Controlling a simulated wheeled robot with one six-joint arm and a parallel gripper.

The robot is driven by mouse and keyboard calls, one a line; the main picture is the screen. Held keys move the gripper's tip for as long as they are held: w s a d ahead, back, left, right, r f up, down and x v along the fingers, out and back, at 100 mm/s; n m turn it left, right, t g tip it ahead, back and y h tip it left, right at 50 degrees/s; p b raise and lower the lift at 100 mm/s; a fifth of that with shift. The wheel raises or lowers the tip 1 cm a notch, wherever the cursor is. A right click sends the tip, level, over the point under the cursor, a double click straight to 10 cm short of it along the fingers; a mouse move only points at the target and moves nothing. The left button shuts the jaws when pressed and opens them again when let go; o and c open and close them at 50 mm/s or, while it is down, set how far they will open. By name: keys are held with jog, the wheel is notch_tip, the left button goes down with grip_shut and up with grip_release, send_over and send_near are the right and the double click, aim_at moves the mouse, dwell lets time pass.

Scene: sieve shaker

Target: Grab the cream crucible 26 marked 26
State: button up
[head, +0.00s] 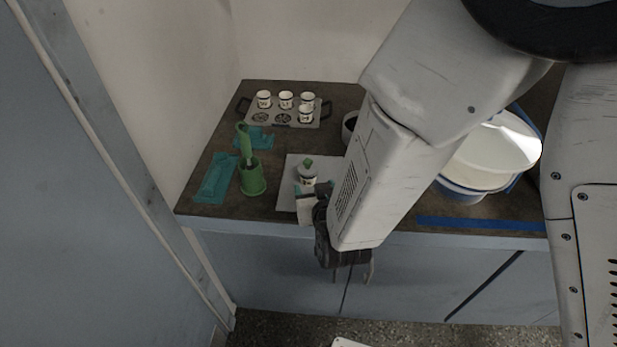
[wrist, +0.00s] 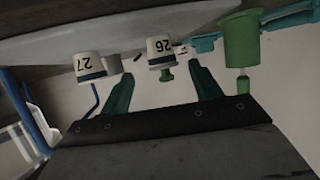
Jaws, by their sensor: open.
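The cream crucible 26 (wrist: 160,50) shows upside down in the wrist view, with a dark band, the mark 26 and a green knob. In the head view a cream crucible with a green-knobbed lid (head: 308,172) stands on a pale sheet (head: 288,190); it appears to be the same one. My gripper (wrist: 161,76) is open and empty. Its two green fingers lie to either side of the crucible's line, with the crucible just beyond their tips. In the head view my gripper (head: 313,189) is close in front of the crucible, its lower part partly covered.
A crucible marked 27 (wrist: 91,66) is left of 26 in the wrist view. A green pot (head: 252,179) holding a green tool stands left, beside teal cloths (head: 214,180). Several crucibles stand in a rack (head: 285,118) at the back. White bowls (head: 482,165) are right.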

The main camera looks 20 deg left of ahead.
aim_at(310, 180)
jog(key=x, duration=0.7)
jog(key=shift+w+a+f, duration=0.2)
jog(key=shift+f, duration=0.15)
jog(key=shift+c, duration=0.3)
grip_shut()
